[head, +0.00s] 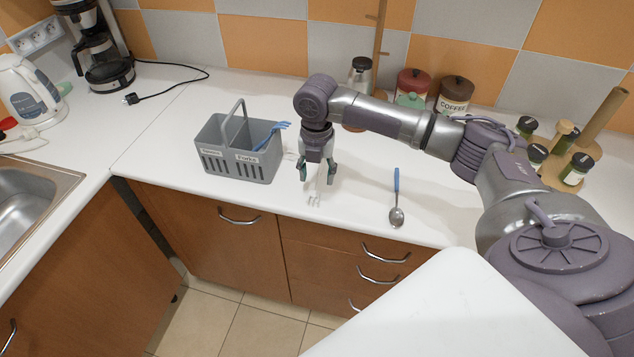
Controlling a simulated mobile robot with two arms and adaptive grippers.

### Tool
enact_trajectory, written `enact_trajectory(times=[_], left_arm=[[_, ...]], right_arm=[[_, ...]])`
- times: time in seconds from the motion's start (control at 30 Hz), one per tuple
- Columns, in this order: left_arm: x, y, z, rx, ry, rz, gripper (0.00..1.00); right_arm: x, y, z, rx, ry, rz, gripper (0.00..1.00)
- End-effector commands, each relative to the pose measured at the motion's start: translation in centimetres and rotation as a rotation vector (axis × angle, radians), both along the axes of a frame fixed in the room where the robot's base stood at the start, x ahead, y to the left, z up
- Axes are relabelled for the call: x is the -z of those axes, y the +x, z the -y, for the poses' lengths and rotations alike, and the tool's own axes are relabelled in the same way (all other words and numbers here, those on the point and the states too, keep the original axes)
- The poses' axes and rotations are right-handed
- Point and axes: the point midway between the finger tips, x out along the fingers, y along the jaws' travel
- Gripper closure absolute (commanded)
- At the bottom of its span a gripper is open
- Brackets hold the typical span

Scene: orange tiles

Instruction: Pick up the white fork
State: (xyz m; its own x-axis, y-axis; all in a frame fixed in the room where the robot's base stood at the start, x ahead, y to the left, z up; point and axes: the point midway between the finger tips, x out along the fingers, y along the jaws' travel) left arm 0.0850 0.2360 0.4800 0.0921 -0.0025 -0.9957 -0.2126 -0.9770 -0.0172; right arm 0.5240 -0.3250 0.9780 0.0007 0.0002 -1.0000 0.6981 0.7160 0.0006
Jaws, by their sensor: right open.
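The white fork (314,200) lies on the white countertop near its front edge, tines toward the front. Its white handle is hard to tell from the counter and is partly hidden by my gripper. My right gripper (317,176) points down over the fork, with its fingers apart and nothing visibly held. I cannot tell whether the fingertips touch the counter. My left gripper does not show.
A grey cutlery basket (240,147) with a blue fork (272,134) stands left of my gripper. A blue-handled spoon (396,200) lies to the right. Canisters (412,88) and a spice rack (560,160) stand behind and right.

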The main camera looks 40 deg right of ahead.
Motion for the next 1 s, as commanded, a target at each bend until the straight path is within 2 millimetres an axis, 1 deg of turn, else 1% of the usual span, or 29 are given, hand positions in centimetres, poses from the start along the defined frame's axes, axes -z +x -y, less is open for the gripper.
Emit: enact_trajectory(times=[0.17,0.3,0.4,0.6,0.67,0.7,0.93,1.0], left_arm=[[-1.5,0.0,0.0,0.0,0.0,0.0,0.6],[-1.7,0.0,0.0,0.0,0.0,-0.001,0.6],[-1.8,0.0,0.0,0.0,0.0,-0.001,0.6],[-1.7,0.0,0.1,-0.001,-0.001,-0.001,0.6],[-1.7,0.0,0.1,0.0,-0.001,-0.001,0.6],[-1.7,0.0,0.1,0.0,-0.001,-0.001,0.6],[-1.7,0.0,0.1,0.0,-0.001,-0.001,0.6],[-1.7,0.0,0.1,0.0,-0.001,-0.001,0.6]], right_arm=[[2.3,0.0,-0.5,-0.001,0.0,-0.006,0.46],[4.2,0.0,-0.5,0.0,0.0,-0.003,0.46],[4.8,0.0,-0.5,0.0,0.0,-0.001,0.46],[4.9,0.1,-0.5,-0.001,0.0,0.0,0.46],[4.9,0.1,-0.5,-0.001,0.0,0.0,0.54],[4.9,0.1,-0.5,-0.001,0.0,0.0,0.61],[4.9,0.1,-0.5,-0.001,-0.001,-0.001,0.99],[4.8,0.1,-0.5,0.0,0.0,0.0,1.0]])
